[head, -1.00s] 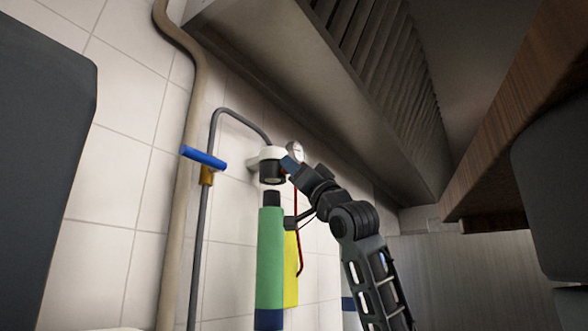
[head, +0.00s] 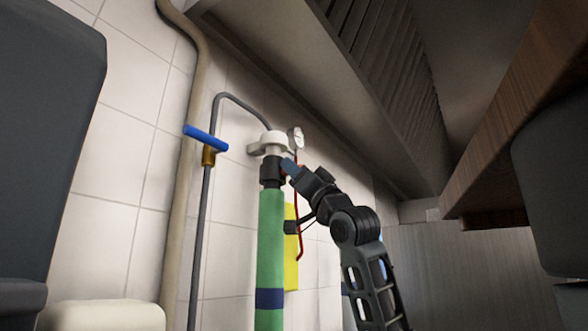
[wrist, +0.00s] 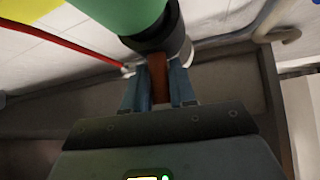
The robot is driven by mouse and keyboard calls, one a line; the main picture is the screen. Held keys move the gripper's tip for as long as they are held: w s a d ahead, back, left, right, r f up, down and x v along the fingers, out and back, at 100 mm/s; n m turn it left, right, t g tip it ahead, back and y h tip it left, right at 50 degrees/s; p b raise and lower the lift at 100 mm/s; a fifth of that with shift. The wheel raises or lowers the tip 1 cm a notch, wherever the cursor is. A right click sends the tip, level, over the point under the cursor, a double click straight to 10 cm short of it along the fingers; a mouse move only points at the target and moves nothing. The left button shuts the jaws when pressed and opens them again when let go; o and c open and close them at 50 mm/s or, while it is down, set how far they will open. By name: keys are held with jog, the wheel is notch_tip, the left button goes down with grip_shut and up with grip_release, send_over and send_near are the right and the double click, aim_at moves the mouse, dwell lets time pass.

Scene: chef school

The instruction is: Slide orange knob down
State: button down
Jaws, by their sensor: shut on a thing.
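The orange knob (wrist: 158,78) shows in the wrist view as a dark reddish-orange block between my two blue-grey fingertips. My gripper (wrist: 160,88) is shut on it. In the head view my gripper (head: 287,167) is at the right side of a black collar (head: 270,171), below a white wall fitting (head: 271,142). The fingers mostly hide the knob there. The collar sits down at the black neck of an upright green cylinder (head: 270,235) with a blue band. No clear gap shows between collar and neck.
A pressure gauge (head: 296,139) and red hose (head: 299,245) are close to my gripper. A blue-handled valve (head: 206,137) on a grey pipe is to the left. A metal hood (head: 330,110) hangs above, and a wooden edge (head: 520,130) is at right.

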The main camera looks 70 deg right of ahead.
jog(key=shift+f, duration=0.2)
jog(key=c, duration=1)
grip_release()
jog(key=b+v, duration=0.2)
jog(key=v, duration=0.5)
jog(key=shift+s+a+f, duration=0.1)
jog(key=shift+s+f, duration=0.15)
jog(key=shift+f, duration=0.05)
